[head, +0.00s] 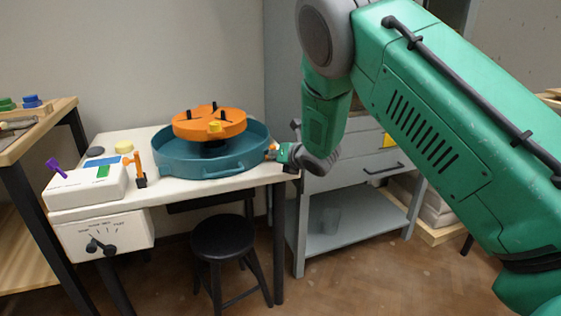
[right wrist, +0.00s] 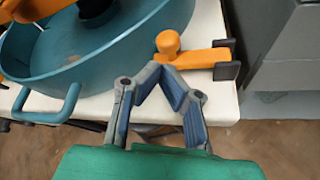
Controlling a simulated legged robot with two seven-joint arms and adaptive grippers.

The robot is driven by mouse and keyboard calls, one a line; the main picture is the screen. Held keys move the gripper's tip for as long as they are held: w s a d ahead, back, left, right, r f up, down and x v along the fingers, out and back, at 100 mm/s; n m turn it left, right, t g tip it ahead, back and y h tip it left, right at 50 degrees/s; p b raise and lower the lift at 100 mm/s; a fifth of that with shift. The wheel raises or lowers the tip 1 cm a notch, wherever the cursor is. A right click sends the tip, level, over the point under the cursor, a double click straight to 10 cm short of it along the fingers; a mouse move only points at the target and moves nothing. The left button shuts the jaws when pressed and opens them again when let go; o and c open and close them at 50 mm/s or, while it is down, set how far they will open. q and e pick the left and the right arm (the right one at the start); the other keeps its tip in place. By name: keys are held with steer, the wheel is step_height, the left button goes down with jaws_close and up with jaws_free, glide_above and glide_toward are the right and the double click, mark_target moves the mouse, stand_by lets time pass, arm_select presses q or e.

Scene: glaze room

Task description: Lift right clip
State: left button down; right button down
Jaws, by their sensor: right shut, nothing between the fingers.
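The right clip is an orange lever with a rounded knob and a dark bracket at its right end. It lies at the table edge beside the blue basin in the right wrist view (right wrist: 203,58), and a small orange part of it shows in the head view (head: 270,152). My right gripper (right wrist: 164,70) is shut with nothing between its fingers. Its tips are just in front of the clip's knob end; I cannot tell whether they touch it. In the head view, the right gripper (head: 278,153) and wrist hide most of the clip. My left gripper is not in view.
The blue basin (head: 185,168) holds an orange disc (head: 190,128) on the white table (head: 200,189). Another orange clip (head: 138,166) stands at the basin's left, near a white control box (head: 90,190). A black stool (head: 224,238) stands below; a grey cabinet (head: 340,180) is at right.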

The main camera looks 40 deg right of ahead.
steer(key=shift+w+d+f, duration=0.35)
steer(key=shift+w+d, duration=0.15)
steer(key=shift+d, duration=0.05)
steer(key=shift+a+r, duration=0.2)
steer(key=shift+a, duration=0.3)
steer(key=shift+r, duration=0.1)
